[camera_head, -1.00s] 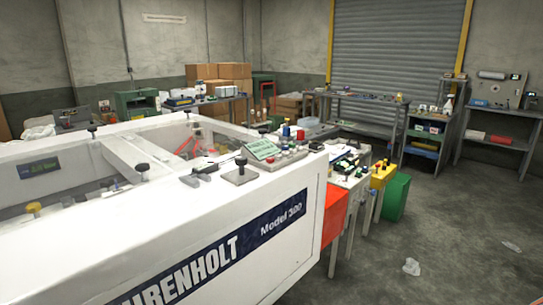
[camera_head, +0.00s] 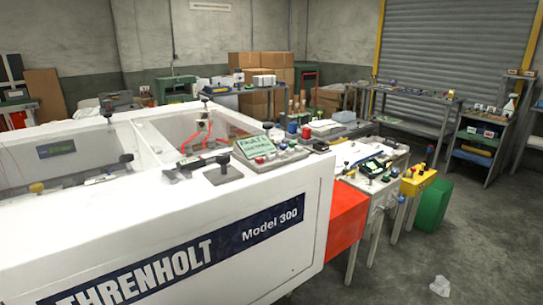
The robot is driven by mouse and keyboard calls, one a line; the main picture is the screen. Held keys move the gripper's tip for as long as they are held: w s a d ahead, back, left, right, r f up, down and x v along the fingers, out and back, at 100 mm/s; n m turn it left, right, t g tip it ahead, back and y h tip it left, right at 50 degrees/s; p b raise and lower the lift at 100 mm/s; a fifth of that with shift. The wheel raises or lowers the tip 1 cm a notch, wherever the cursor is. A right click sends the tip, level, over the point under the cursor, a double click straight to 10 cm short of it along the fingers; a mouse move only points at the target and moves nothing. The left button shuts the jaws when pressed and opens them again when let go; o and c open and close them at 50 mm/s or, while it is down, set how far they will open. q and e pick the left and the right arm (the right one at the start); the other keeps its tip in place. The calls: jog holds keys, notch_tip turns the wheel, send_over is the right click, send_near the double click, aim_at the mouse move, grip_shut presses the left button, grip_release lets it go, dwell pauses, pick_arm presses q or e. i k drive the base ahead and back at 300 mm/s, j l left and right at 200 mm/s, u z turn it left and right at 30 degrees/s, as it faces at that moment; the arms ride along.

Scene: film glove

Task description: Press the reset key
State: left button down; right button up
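A white machine (camera_head: 190,235) with a blue "Model 300" band fills the left and front of the head view. On its top right corner sits a control panel (camera_head: 285,160) with several small buttons and a green sign (camera_head: 254,146) that seems to read "FAULT" and more words too small to be sure of. A red button (camera_head: 260,160) shows below the sign. I cannot tell which key is the reset key. A black-knobbed lever on a plate (camera_head: 223,172) stands left of the panel. Neither gripper is in view.
Right of the machine are an orange-red box (camera_head: 346,215), a bench with small items (camera_head: 385,165), a yellow box (camera_head: 419,180) and a green bin (camera_head: 434,206). Clear concrete floor (camera_head: 470,245) lies to the right, with a crumpled scrap (camera_head: 440,286). Shelves stand by the shutter.

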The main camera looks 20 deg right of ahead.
aim_at(259, 161)
jog(key=l, duration=1.3)
jog(key=l+u, duration=0.1)
jog(key=l, duration=1.2)
jog(key=k, duration=0.05)
